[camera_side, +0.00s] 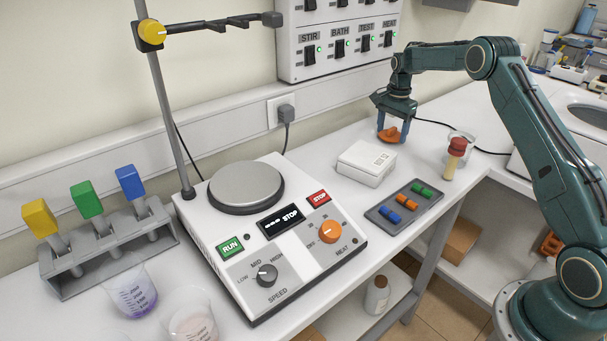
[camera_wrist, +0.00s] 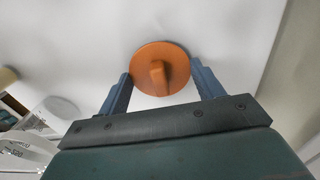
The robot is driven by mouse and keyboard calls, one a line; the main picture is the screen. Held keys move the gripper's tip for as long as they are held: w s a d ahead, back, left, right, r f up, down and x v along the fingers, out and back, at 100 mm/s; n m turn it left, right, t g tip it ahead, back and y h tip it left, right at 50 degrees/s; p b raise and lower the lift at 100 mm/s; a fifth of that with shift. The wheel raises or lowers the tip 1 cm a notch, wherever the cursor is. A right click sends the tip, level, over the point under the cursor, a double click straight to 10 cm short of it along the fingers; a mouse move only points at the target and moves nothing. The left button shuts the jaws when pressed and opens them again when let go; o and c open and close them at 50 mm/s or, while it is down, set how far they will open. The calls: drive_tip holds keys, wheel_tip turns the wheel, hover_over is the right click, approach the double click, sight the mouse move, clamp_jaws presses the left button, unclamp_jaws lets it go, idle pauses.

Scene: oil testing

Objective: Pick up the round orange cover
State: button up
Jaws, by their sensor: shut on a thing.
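The round orange cover (camera_side: 390,135) is at the back of the bench, right of the white box. In the wrist view the orange cover (camera_wrist: 174,58) is a flat disc with a raised grip bar across its middle. My gripper (camera_side: 393,131) points down, with its blue fingers on either side of the cover. In the wrist view my gripper (camera_wrist: 161,72) is shut on the cover, which sits between the fingertips. I cannot tell whether the cover touches the bench or is just above it.
A white box (camera_side: 367,163) stands just left of the gripper. A grey tray (camera_side: 378,215) of small coloured pieces lies in front. The hotplate stirrer (camera_side: 280,270) fills the middle bench.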

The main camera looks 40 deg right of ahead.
sight(392, 128)
wheel_tip(392, 128, up, 20)
drive_tip(key=shift+f, duration=0.2)
idle(0.5)
idle(0.6)
drive_tip(key=shift+a+r, duration=0.1)
